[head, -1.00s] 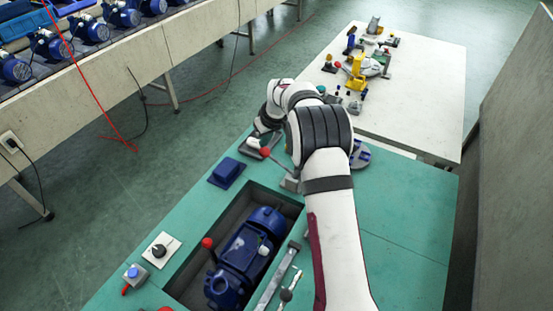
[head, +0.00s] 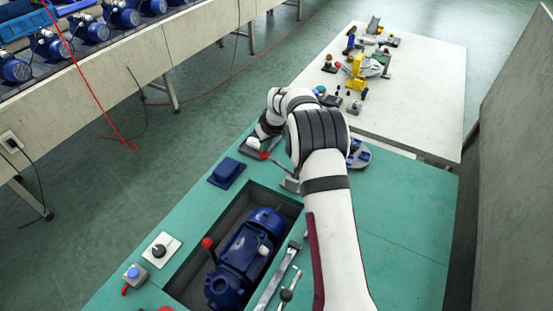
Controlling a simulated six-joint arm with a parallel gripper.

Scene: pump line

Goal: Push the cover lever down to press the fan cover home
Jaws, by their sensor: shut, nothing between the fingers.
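A lever with a red knob (head: 264,155) reaches from a grey base (head: 290,184) on the green bench, beyond the recess. The blue pump (head: 245,250) lies in the dark recess in the bench. I cannot make out the fan cover for certain. A second lever with a red knob (head: 208,243) stands at the pump's left side.
A blue block (head: 226,173) sits left of the gripper. A black rotary knob (head: 159,251) and a blue button box (head: 135,274) stand at the bench's left edge. A black-knobbed lever (head: 286,295) is near my arm.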

